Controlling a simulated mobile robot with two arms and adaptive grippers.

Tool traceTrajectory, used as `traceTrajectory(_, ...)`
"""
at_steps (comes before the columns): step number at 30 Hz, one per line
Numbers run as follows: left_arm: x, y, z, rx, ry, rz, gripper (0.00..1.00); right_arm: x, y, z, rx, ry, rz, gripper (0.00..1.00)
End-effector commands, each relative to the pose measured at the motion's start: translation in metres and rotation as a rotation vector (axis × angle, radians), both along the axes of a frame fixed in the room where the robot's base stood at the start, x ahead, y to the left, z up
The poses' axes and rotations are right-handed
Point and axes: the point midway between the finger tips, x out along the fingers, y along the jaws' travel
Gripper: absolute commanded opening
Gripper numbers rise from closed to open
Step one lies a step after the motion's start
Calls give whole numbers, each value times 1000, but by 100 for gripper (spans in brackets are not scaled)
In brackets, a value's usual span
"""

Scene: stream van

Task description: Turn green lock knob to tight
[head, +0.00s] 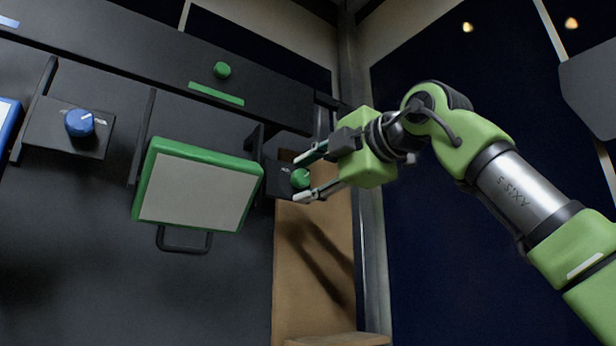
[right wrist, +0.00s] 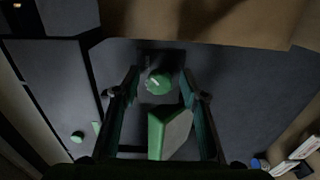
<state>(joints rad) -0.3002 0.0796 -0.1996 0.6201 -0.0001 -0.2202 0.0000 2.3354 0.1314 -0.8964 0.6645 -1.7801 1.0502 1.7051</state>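The green lock knob (head: 300,179) sits on a dark plate at the right end of the panel, right of the green-framed panel. In the right wrist view the knob (right wrist: 158,82) has a pale pointer line and shows between the two fingers. My right gripper (head: 305,177) is open, one finger above the knob and one below it. In the right wrist view my right gripper (right wrist: 158,93) has gaps between each finger and the knob. Whether the fingertips reach around the knob in depth is hard to tell. My left gripper is not in view.
A green-framed pale panel (head: 196,188) with a dark handle hangs left of the knob. Another green knob (head: 222,70) sits on the dark rail above a green strip (head: 216,94). A blue knob (head: 79,122) is at far left. A tan board (head: 315,260) stands below my gripper.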

Motion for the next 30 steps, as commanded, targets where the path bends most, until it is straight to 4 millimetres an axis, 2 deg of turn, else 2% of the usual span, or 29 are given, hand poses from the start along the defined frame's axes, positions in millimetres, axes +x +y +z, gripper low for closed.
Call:
traceTrajectory(5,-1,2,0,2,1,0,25,-2,-1,0,-2,-1,1,40)
traceTrajectory(11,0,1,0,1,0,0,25,-17,-14,1,-1,-3,0,40)
traceTrajectory(24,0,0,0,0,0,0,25,-83,-61,0,0,-2,-1,40)
traceTrajectory(30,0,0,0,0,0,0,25,-95,-70,-1,1,1,0,40)
